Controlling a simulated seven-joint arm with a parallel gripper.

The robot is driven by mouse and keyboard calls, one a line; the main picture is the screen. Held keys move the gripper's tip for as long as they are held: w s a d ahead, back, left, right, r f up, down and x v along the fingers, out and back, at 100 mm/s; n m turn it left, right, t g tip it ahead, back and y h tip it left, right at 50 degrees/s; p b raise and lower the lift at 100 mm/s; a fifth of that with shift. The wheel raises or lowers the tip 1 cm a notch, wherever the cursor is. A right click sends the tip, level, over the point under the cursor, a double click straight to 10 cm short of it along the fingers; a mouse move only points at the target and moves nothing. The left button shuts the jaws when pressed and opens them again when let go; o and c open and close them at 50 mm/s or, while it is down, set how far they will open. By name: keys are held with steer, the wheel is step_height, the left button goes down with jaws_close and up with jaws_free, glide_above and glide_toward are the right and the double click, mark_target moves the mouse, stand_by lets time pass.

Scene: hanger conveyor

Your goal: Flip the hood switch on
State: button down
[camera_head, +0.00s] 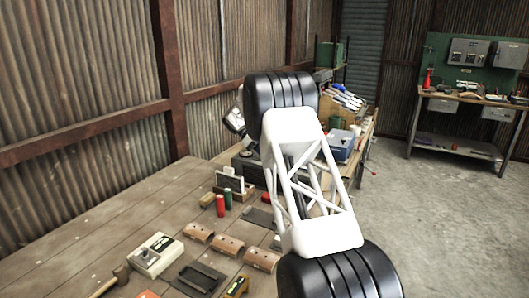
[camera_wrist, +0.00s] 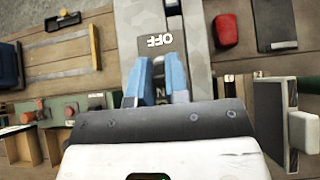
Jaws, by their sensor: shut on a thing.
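A partly hidden letter N shows lower down, between my fingers. My gripper (camera_wrist: 158,72) has blue fingers shut on the small grey switch lever (camera_wrist: 158,70), just below the OFF label. The fingers hide much of the lever, so its exact position is unclear. In the head view, my arm stretches over the bench and hides the switch and the fingers.
In the wrist view, a red object (camera_wrist: 226,30) and a dark plate (camera_wrist: 274,25) lie right of the panel; a green button box (camera_wrist: 68,112) is at left. In the head view, the bench (camera_head: 90,235) holds red (camera_head: 220,206) and green cylinders (camera_head: 228,198) and a dial box (camera_head: 154,256).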

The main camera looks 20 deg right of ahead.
steer(key=c, duration=1.1)
jaws_free()
steer(key=shift+w, duration=0.1)
steer(key=shift+v, duration=3.85)
